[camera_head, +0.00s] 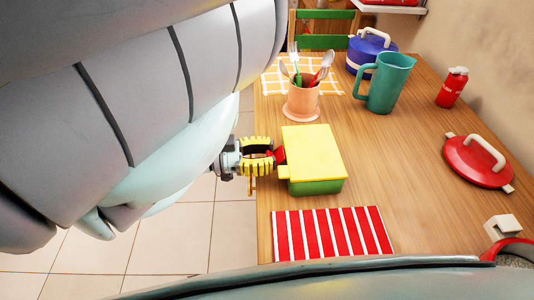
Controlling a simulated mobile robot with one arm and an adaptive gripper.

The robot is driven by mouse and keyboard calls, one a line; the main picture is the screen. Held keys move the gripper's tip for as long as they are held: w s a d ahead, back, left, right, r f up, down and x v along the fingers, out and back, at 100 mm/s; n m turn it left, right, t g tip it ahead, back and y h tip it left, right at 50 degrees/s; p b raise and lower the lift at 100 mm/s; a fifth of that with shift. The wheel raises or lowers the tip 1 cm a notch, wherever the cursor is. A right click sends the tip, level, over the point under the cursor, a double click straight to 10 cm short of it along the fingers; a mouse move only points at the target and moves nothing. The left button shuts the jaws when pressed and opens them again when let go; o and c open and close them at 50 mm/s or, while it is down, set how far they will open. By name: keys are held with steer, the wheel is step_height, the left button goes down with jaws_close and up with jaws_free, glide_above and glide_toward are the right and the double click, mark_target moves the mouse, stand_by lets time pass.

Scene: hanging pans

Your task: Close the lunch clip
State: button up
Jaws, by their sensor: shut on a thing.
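The lunch box, with a yellow lid (311,150) and a green body (318,187), sits on the wooden table near its left edge. The lid lies flat on the body. A red clip (280,155) shows at the box's left side. My gripper (273,157), with yellow ribbed fingers, reaches in from the left at the table edge. Its fingers are shut on the red clip, which they partly hide. I cannot tell the clip's exact angle.
A red-and-white striped cloth (332,233) lies in front of the box. A pink cup of cutlery (303,97) stands behind it. A teal pitcher (386,84), blue pot (369,50), red bottle (452,88) and red lid (472,164) stand farther off. Table right of the box is clear.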

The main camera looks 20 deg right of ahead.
jaws_close()
steer(key=f+h+b, duration=0.1)
steer(key=b, duration=0.2)
steer(key=shift+d+f+g+b, duration=0.1)
steer(key=shift+g+b, duration=0.2)
steer(key=shift+f+h+b, duration=0.15)
steer(key=shift+h+b, duration=0.15)
steer(key=shift+b, duration=0.35)
steer(key=shift+d+h+b, duration=0.1)
steer(key=shift+h+b, duration=0.6)
steer(key=shift+b, duration=0.4)
steer(key=shift+r, duration=0.3)
steer(key=o, duration=0.9)
jaws_free()
